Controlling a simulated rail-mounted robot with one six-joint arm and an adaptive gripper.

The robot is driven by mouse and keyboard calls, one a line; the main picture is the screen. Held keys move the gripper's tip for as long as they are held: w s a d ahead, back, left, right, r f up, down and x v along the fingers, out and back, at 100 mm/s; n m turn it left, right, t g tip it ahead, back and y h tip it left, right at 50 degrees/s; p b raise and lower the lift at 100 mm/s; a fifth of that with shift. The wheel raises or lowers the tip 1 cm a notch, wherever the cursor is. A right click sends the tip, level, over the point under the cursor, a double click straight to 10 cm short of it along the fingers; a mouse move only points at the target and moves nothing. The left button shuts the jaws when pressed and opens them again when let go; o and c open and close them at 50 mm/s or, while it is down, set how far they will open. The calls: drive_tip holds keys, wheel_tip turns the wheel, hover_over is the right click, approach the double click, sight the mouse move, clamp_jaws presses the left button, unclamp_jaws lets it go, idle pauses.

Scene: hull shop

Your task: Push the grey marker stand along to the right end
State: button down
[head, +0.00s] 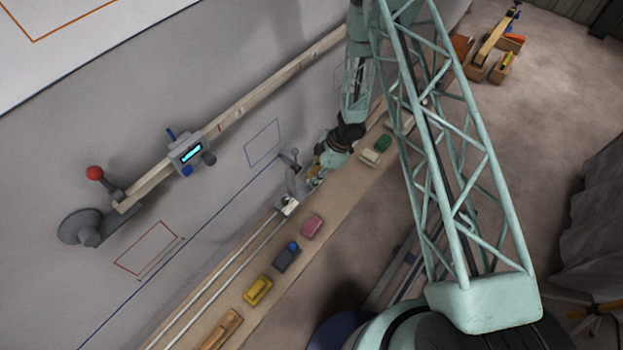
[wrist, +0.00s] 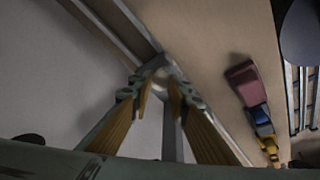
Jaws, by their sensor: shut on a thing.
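The grey marker stand (head: 291,187) is on the pair of pale rails (head: 222,271) along the wall side of the bench. Part of it is hidden behind my gripper in the head view. My gripper (head: 312,174) is at the stand's right side, low over the rails. In the wrist view my gripper (wrist: 158,90) has its two yellow fingers closed on the round, pale grey part of the stand (wrist: 161,76). A grey upright of the stand shows between the fingers.
Along the bench (head: 235,309) lie a pink block (head: 312,227), a dark blue one (head: 286,257), a yellow one (head: 257,290) and a green one (head: 383,143). A wooden wall rail (head: 270,92) carries a grey box with a lit display (head: 187,152). A red-knobbed lever (head: 96,173) sticks out at left.

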drive_tip(key=c, duration=2.5)
unclamp_jaws()
drive_tip(key=shift+o, duration=0.2)
drive_tip(key=shift+r, duration=0.1)
drive_tip(key=v, duration=1.1)
drive_tip(key=shift+d+r, duration=0.15)
drive_tip(key=shift+r, duration=0.25)
